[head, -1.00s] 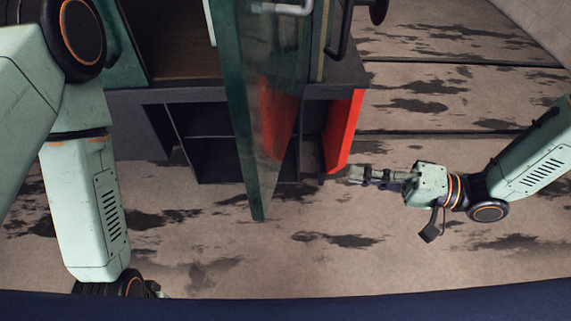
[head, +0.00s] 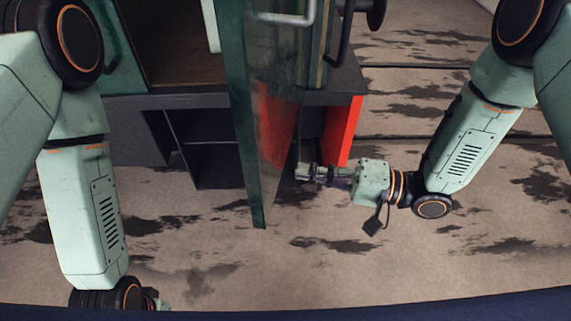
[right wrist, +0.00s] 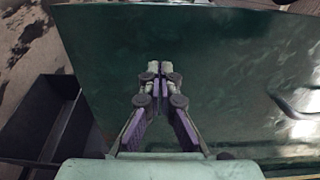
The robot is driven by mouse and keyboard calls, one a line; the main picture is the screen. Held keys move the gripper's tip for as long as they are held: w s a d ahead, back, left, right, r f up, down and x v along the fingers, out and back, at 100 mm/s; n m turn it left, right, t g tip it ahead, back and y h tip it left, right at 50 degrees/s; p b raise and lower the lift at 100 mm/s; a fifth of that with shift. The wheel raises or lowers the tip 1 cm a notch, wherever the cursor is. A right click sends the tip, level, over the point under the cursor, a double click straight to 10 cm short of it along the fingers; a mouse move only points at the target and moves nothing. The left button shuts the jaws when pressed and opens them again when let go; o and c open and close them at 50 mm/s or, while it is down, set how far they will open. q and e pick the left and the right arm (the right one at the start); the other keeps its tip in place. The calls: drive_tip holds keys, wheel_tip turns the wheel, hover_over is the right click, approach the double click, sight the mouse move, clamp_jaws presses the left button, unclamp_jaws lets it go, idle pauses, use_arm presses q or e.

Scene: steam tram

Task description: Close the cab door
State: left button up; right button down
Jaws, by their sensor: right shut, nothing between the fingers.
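The cab door (head: 275,115) is a dark green panel standing open, swung out from the tram cab toward me. A grey handle (head: 288,16) shows near its top. The cab doorway (head: 180,45) with a brown floor is to its left. My right gripper (head: 302,172) is shut and empty, just right of the door's lower part. In the right wrist view the shut fingers (right wrist: 159,68) point at the green door face (right wrist: 220,70); I cannot tell whether they touch it. My left gripper (head: 150,298) is low at the left, mostly hidden behind its arm.
Dark steps (head: 205,150) sit below the doorway. A red panel (head: 342,130) stands right of the door, close to my right gripper. A dark rail (head: 344,40) rises behind the door. The stained floor (head: 230,260) in front is clear.

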sight(271, 166)
drive_tip(key=x, duration=0.3)
drive_tip(key=shift+w+a+p, duration=0.2)
drive_tip(key=shift+p, duration=0.2)
drive_tip(key=shift+a, duration=0.6)
drive_tip(key=shift+w+d, duration=0.1)
drive_tip(key=shift+d, duration=0.1)
